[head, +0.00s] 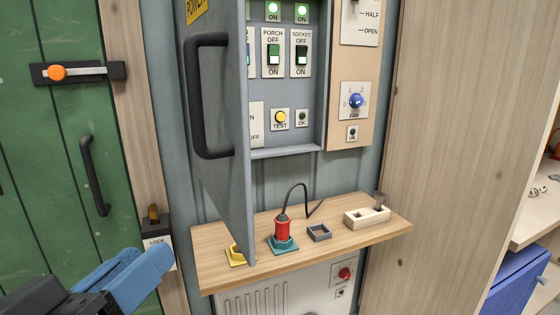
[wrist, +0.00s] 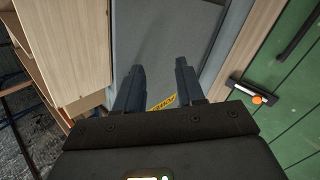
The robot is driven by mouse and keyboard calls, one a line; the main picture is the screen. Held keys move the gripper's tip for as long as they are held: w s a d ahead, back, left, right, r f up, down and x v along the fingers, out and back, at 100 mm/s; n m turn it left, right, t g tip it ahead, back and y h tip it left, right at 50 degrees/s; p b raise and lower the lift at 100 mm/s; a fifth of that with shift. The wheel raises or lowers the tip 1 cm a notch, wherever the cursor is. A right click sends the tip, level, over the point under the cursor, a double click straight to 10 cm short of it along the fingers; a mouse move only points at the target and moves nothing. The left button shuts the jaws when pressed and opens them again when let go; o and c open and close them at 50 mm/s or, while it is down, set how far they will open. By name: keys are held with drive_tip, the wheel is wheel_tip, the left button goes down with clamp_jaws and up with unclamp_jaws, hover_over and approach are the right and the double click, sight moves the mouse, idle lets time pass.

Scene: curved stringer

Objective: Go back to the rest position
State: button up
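My gripper (wrist: 159,66) shows in the wrist view with its two dark fingers apart and nothing between them. Behind the fingers is the grey cabinet door (wrist: 185,30), with part of its yellow label (wrist: 162,103) between them. In the head view, blue and black parts of my arm show at the bottom left, in front of the green door (head: 70,170).
A wooden shelf (head: 215,240) below the cabinet holds a red plug (head: 282,230) in a teal base, a yellow base (head: 237,256), a grey frame (head: 319,232) and a pale block (head: 367,216). A tall wooden panel (head: 455,130) stands at right. The green door has an orange-knobbed bolt (head: 58,73).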

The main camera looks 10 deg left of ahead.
drive_tip(key=w+d+f+n+g+y, duration=0.1)
drive_tip(key=d+f+n+g+y, duration=0.1)
drive_tip(key=d+f, duration=0.7)
drive_tip(key=w+d+f+n+g+y, duration=0.1)
drive_tip(key=d+f+n+y, duration=0.1)
drive_tip(key=d+f, duration=0.75)
drive_tip(key=s+d+f+g+p, duration=0.1)
drive_tip(key=s+d+f, duration=0.4)
drive_tip(key=f, duration=0.2)
drive_tip(key=s+d+m+y, duration=0.1)
drive_tip(key=s+d+m, duration=0.1)
drive_tip(key=s+d, duration=0.9)
drive_tip(key=s+d+r+m+h, duration=0.1)
drive_tip(key=s+d+r+m, duration=0.1)
drive_tip(key=s, duration=0.3)
drive_tip(key=s+d+r+m+t+h+p, duration=0.1)
drive_tip(key=s+d+r+m, duration=0.2)
drive_tip(key=s+r, duration=0.2)
drive_tip(key=shift+s+d+r+h, duration=0.25)
drive_tip(key=shift+s+d+h, duration=0.15)
drive_tip(key=shift+s, duration=0.15)
drive_tip(key=shift+a, duration=0.2)
